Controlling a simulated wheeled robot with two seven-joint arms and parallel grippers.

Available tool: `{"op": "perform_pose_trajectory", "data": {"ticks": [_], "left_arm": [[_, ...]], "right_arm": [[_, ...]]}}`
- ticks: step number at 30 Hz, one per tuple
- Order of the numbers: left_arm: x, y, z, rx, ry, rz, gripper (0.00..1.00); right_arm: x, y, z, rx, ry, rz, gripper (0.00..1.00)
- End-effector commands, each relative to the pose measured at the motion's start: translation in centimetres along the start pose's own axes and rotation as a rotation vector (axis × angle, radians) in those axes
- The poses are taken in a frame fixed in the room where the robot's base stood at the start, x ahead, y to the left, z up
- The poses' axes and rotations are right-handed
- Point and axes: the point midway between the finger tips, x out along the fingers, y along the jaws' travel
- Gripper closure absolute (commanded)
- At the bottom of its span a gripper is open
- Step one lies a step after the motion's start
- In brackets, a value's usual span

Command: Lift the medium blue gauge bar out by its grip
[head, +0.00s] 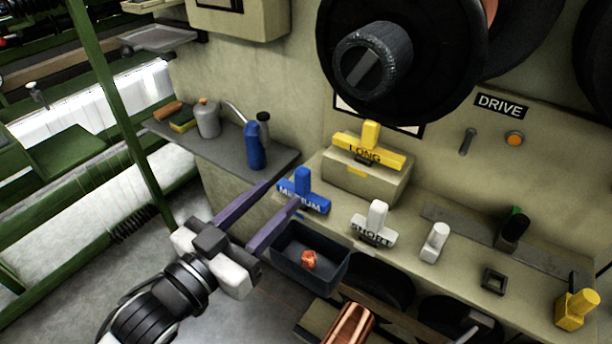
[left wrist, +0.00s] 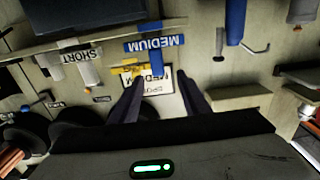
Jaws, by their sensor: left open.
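The medium blue gauge bar (head: 315,203) lies on the ledge of the machine, its upright blue grip (head: 302,178) standing up from the middle. My left gripper (head: 284,192) is open and empty, with its two long purple fingers reaching toward the bar from the left. The fingertips are close to the bar's near-left side; I cannot tell whether they touch it. In the left wrist view the blue bar (left wrist: 141,45) and its grip (left wrist: 156,62) appear upside down, beyond and between the open fingers (left wrist: 160,84). My right gripper is not in view.
The yellow long bar (head: 385,155) sits on a raised block behind, and the white short bar (head: 374,233) stands to the right. A dark bin (head: 330,276) with an orange-red item hangs in front. A blue bottle (head: 254,150) stands on the shelf behind the fingers.

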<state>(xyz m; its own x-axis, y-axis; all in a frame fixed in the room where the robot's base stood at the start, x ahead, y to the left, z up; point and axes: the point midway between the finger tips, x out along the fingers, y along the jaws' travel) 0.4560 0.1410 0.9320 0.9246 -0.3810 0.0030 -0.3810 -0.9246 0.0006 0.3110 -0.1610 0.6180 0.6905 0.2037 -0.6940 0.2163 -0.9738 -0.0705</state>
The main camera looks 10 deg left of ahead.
Motion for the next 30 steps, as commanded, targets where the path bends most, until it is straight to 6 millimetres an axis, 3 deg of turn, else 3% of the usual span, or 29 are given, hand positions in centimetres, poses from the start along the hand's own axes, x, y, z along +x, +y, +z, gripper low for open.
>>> {"op": "perform_pose_trajectory", "data": {"ticks": [7, 13, 21, 30], "left_arm": [[3.3, 0.0, 0.0, 0.000, -0.001, -0.002, 0.58], [4.8, 0.1, 0.4, -0.001, -0.003, -0.002, 0.58], [8.5, 0.3, 0.9, -0.001, -0.003, -0.001, 0.58], [8.9, 0.3, 1.0, 0.000, -0.005, -0.002, 0.58]], "right_arm": [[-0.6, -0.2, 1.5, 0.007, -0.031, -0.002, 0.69], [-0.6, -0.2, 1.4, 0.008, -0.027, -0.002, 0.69], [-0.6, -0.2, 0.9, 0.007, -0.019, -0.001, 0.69], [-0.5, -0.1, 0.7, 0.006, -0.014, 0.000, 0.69]]}}
